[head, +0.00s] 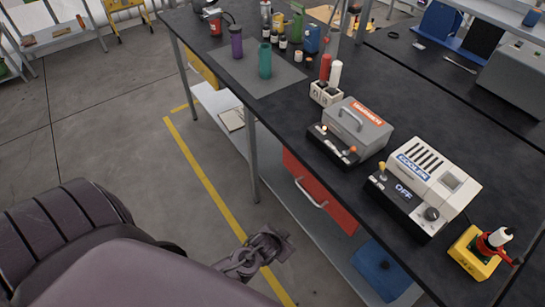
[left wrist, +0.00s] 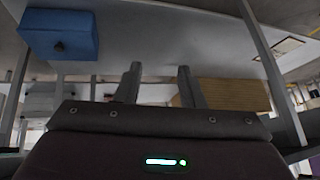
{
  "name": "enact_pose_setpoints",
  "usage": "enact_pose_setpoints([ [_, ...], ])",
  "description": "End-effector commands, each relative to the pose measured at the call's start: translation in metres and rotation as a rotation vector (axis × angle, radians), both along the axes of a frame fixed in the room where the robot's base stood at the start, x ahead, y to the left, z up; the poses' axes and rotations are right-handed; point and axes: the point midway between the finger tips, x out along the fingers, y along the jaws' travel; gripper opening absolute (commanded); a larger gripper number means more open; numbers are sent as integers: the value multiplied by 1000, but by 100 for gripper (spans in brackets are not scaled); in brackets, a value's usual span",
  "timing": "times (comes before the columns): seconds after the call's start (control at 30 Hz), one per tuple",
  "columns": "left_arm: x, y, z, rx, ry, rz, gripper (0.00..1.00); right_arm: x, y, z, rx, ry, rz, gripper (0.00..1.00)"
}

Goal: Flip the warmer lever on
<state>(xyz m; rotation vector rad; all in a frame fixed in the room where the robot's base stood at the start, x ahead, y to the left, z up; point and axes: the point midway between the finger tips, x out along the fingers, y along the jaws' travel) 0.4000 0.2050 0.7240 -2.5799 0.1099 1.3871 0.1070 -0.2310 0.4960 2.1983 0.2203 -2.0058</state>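The warmer (head: 355,132) is a grey box with a handle on its lid and an orange label, standing on the dark bench. Its black front panel (head: 331,145) carries small light and orange knobs; which one is the lever, and its setting, is too small to tell. My left gripper (head: 280,243) is low in front of the bench, below and in front of the warmer, apart from it. In the left wrist view its two fingers (left wrist: 158,85) stand apart with nothing between them. The warmer is not recognisable there. My right gripper is not in view.
The white cooler (head: 438,170), its display reading OFF, stands right of the warmer. A yellow device (head: 470,255) is farther right. Bottles and a block holder (head: 325,93) stand behind the warmer. A red drawer (head: 318,190) and bench leg (head: 251,155) are near my left gripper.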

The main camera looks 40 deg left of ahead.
Motion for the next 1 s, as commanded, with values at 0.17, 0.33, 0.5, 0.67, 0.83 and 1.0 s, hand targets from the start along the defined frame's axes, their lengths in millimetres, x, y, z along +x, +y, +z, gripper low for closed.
enact_pose_setpoints([
  [0.17, -9, 4, -18, 7, 24, -1, 36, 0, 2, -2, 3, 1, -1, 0],
  [0.33, -12, 5, -24, 8, 31, -2, 36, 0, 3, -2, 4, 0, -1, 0],
  [0.5, -12, 6, -25, 8, 33, -1, 36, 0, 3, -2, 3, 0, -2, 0],
  [0.67, -12, 6, -25, 8, 33, -1, 36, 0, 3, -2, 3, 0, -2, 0],
  [0.83, -12, 6, -25, 8, 33, -1, 36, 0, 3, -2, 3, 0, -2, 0],
  [1.0, -26, 10, -48, 14, 67, -2, 36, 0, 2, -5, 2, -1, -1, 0],
])
